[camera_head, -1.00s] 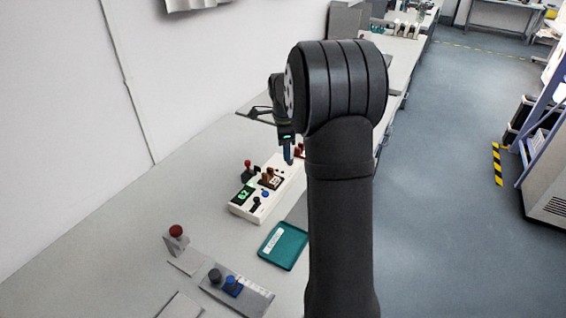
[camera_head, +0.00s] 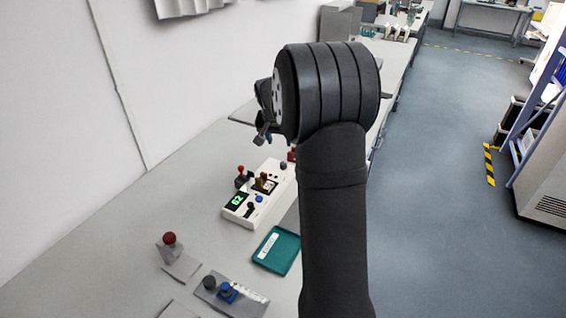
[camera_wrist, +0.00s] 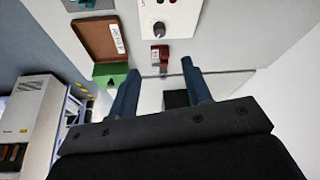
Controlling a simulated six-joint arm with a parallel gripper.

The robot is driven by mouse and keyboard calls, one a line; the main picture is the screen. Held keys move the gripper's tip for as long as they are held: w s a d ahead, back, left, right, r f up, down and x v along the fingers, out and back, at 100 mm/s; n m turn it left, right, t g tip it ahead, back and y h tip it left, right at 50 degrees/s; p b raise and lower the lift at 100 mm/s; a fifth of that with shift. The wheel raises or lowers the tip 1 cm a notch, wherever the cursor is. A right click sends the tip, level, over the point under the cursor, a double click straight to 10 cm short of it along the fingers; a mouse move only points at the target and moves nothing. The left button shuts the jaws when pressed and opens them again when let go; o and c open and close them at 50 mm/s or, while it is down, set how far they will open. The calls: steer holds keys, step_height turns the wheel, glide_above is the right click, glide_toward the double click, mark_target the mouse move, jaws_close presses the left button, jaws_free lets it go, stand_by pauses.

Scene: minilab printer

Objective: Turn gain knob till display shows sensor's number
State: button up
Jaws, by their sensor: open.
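A white control box (camera_head: 240,215) stands on the bench in the head view. Its display (camera_head: 238,201) shows green digits, seemingly 62. A blue button or knob (camera_head: 259,198) and a dark round knob (camera_head: 283,166) are on its top. In the wrist view a dark round knob (camera_wrist: 159,30) with a dial scale sits on a white panel; I cannot tell for sure that it is the gain knob. My gripper (camera_wrist: 160,67) is open and empty, apart from the knob. In the head view my arm partly hides it. I cannot identify the sensor's number.
A red switch block (camera_wrist: 160,54) sits near the fingertips. A brown tray (camera_wrist: 92,50) and a green block (camera_wrist: 117,76) lie to the left.

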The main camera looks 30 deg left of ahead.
steer(key=x, duration=1.4)
steer(key=shift+w+f, duration=0.1)
steer(key=shift+f, duration=0.2)
jaws_close()
